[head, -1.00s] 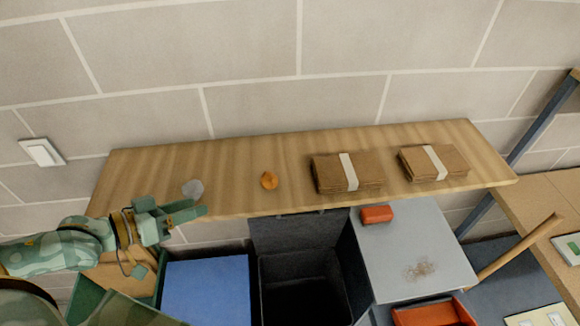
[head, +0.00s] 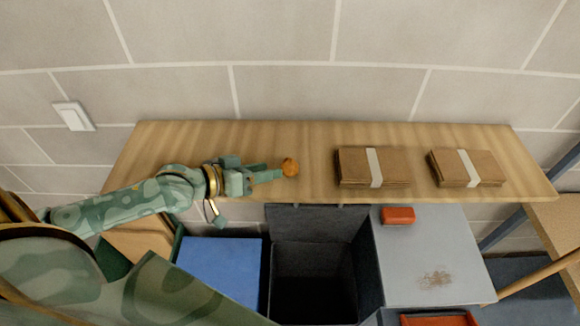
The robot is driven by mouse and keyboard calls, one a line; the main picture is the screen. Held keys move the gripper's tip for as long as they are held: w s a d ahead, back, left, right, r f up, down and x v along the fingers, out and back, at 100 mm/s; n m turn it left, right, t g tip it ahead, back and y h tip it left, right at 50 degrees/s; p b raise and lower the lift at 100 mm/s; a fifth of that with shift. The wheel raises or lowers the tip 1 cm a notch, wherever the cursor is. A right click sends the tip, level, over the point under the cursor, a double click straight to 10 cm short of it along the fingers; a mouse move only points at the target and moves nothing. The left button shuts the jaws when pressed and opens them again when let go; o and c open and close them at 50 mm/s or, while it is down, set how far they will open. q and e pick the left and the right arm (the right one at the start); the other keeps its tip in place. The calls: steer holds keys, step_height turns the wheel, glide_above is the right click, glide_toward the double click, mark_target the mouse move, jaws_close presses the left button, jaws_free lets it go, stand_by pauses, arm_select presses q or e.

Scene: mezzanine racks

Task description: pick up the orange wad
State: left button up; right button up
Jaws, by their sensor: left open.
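The orange wad (head: 291,167) is a small crumpled ball on the wooden shelf (head: 318,140), left of the cardboard stacks. My left gripper (head: 280,174) is open, reaching in from the left over the shelf. Its fingertips are right at the wad's left side in the head view. I cannot tell whether they touch it or whether the wad lies between them. My right gripper is not in view.
Two banded brown cardboard stacks (head: 356,168) (head: 450,167) lie on the shelf to the right. Below are a blue surface (head: 222,268), an open dark bin (head: 312,213) and a grey top with a red block (head: 398,215). A block wall stands behind.

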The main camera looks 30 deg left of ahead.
mark_target(282, 166)
arm_select(q)
steer(key=x, duration=0.5)
steer(key=shift+w+d+r+p, duration=0.15)
steer(key=shift+w+p, duration=0.1)
steer(key=shift+p, duration=0.15)
steer(key=shift+s, duration=0.1)
steer(key=shift+c, duration=0.4)
steer(key=c, duration=0.5)
steer(key=shift+c, duration=0.2)
